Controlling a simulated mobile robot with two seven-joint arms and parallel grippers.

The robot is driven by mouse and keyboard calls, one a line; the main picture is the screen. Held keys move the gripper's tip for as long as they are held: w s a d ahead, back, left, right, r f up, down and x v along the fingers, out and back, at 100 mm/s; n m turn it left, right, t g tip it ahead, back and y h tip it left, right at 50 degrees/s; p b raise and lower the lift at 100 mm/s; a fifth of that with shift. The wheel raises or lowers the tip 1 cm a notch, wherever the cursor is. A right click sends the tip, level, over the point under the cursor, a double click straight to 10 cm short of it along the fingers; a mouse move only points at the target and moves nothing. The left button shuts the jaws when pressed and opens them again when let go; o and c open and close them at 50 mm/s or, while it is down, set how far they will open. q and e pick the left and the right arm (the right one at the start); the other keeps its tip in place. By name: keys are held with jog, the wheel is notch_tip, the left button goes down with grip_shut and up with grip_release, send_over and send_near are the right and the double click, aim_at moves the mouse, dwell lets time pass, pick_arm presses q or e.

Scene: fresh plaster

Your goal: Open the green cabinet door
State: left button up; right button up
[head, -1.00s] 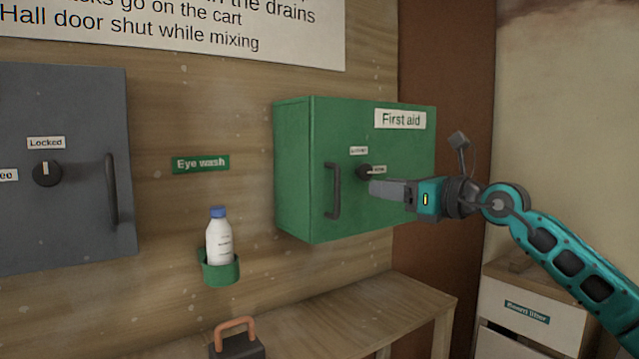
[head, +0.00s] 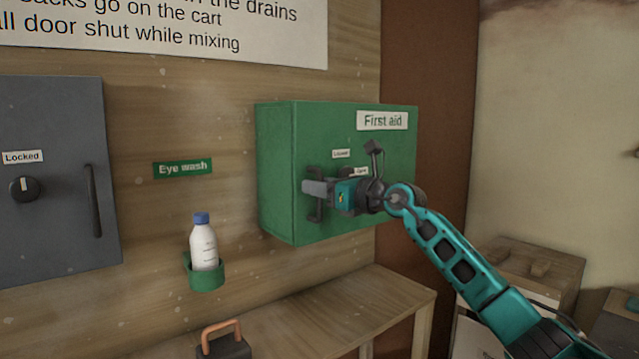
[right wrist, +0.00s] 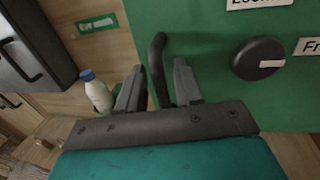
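The green cabinet (head: 285,215) marked "First aid" hangs on the wall, and its door looks shut. Its dark handle (right wrist: 158,62) stands between the two fingers of my right gripper (right wrist: 159,72). The fingers are open, with a gap on each side of the handle. In the head view my right gripper (head: 312,187) covers the middle of the handle and hides the knob. In the right wrist view the knob (right wrist: 258,58) is right of the handle, its white mark pointing at the partly cut-off "Fr…" label. My left gripper is not in view.
A grey cabinet (head: 50,190) with a "Locked" label and its own handle is at the left. A white bottle (head: 204,245) sits in a green wall holder. A wooden bench (head: 370,300) is below, with a dark orange-handled object (head: 222,345) in front.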

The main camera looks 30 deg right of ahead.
jog(key=shift+w+a, duration=0.1)
jog(key=shift+w, duration=0.05)
grip_shut()
dwell(0.5)
